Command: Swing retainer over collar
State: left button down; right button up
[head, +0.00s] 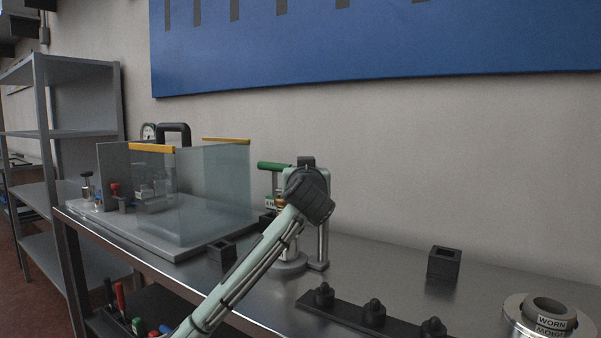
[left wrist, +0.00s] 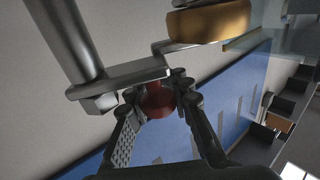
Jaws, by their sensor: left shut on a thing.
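My left gripper (head: 308,194) is at the bench fixture, hiding much of its upper part. In the left wrist view its fingers (left wrist: 158,92) are closed around a red knob (left wrist: 158,103). The knob sits under the end of a flat grey metal arm (left wrist: 120,82), which looks like the retainer. This arm meets a steel post (left wrist: 66,40). A brass-coloured ring (left wrist: 210,20), perhaps the collar, is just beyond the arm. In the head view the fixture shows a green handle (head: 274,166), a steel post (head: 322,248) and a round base (head: 289,264). My right gripper is not in view.
A clear-walled enclosure (head: 215,190) stands left of the fixture. A small black block (head: 222,250) is near it. A black strip with several knobs (head: 348,314) lies in front. Another black block (head: 444,263) and a ring labelled WORN (head: 552,312) are at right.

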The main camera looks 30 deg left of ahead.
pick_arm(q)
jog(key=c, duration=1.4)
grip_release()
jog(key=shift+o, duration=0.2)
jog(key=v, duration=1.2)
